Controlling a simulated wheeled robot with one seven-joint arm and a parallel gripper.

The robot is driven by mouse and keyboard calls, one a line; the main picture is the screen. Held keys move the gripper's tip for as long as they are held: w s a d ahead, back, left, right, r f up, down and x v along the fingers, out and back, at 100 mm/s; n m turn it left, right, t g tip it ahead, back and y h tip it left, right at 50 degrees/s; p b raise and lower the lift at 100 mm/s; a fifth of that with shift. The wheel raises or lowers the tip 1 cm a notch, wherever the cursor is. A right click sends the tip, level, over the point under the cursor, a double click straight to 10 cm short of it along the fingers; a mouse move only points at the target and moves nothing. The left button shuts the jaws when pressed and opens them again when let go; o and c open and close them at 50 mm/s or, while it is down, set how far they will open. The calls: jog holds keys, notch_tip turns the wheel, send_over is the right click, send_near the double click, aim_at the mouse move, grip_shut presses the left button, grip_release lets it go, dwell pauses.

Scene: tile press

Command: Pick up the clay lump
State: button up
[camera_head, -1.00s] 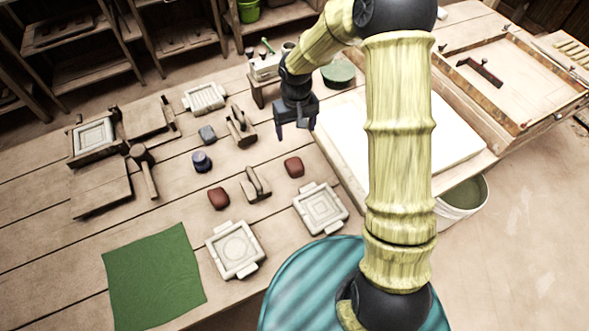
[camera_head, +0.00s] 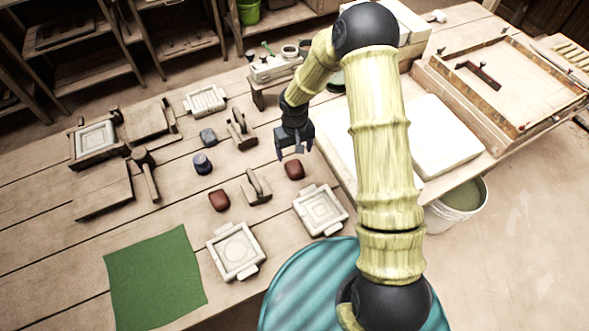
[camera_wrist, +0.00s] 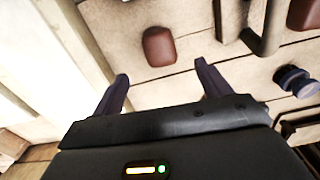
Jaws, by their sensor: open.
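Two reddish-brown clay lumps lie on the plank table in the head view: one (camera_head: 295,169) near the white slab, the other (camera_head: 219,200) further left. My gripper (camera_head: 294,154) is open and empty, above the table just behind the lump near the slab. In the wrist view, that lump (camera_wrist: 158,46) lies ahead of the open fingers (camera_wrist: 161,72), about in line with the gap between them and apart from them. The second lump (camera_wrist: 303,14) shows at the wrist view's upper right edge.
A wooden-handled tool (camera_head: 257,187) stands between the lumps. A pale tile mould (camera_head: 320,210) lies in front. A dark blue knobbed piece (camera_head: 202,163) and a grey block (camera_head: 208,136) are to the left. The white slab (camera_head: 440,135) is to the right. A green cloth (camera_head: 153,275) lies front left.

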aim_at(294, 170)
jog(key=shift+f, duration=1.75)
jog(key=shift+w+f+p, duration=0.1)
jog(key=shift+f+p, duration=0.8)
jog(key=shift+f, duration=1.7)
jog(key=c, duration=1.2)
jog(key=shift+c, duration=0.2)
jog(key=shift+r, duration=0.15)
